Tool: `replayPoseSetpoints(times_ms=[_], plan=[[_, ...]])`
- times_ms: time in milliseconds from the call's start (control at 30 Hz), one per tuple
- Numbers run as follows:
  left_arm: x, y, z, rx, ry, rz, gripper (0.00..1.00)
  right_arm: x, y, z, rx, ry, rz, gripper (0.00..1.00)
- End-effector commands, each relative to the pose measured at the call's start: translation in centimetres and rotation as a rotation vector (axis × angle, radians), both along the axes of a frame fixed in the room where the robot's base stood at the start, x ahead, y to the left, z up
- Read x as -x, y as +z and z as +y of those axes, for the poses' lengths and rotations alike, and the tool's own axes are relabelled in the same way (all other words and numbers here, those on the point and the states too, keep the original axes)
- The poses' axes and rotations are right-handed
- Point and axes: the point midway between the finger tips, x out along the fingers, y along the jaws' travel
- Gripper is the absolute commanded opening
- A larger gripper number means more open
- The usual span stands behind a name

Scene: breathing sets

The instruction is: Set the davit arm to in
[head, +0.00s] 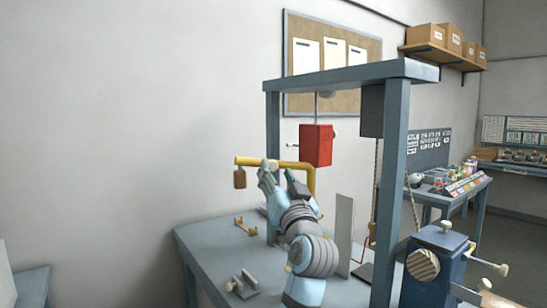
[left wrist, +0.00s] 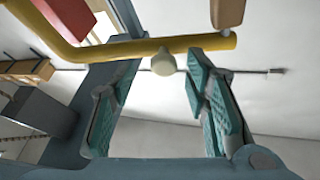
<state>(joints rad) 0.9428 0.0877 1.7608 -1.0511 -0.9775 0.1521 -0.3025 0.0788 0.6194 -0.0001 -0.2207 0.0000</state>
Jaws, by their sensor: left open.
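The davit arm (head: 247,161) is a yellow pipe that runs level and bends down at its right end; a small brown block (head: 239,179) hangs under its left end. In the left wrist view the yellow pipe (left wrist: 205,42) crosses the top, with a cream knob (left wrist: 163,64) on it. My left gripper (head: 268,172) is raised just below the pipe in the head view. In the left wrist view its teal fingers (left wrist: 160,85) are spread, with the knob in line with the gap between them. I cannot tell whether they touch it. My right gripper is not in view.
A blue-grey frame (head: 397,150) stands over the bench (head: 205,252), with a red block (head: 316,146) hanging under its top beam. A blue winch-like unit (head: 440,262) stands at right.

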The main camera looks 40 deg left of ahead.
Motion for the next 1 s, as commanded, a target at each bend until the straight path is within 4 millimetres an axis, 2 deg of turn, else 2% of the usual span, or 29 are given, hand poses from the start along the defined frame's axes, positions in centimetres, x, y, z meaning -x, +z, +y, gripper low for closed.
replayPoseSetpoints(times_ms=[33,133,400,433,700,1000], plan=[[-0.2,0.7,0.6,-0.002,0.0,0.0,0.42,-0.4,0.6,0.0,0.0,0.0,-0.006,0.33],[-0.7,1.0,1.3,-0.002,-0.005,0.0,0.42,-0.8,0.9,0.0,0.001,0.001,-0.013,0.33],[-0.9,0.9,1.6,0.001,-0.008,-0.001,0.42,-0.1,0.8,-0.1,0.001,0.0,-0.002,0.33],[-0.9,0.9,1.6,0.001,-0.008,-0.001,0.41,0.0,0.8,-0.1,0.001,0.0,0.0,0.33],[-0.8,0.8,1.6,0.0,-0.007,-0.001,0.0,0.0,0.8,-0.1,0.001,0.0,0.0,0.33],[-0.7,0.8,1.9,0.0,-0.005,0.0,0.0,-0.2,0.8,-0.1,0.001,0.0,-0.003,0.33]])
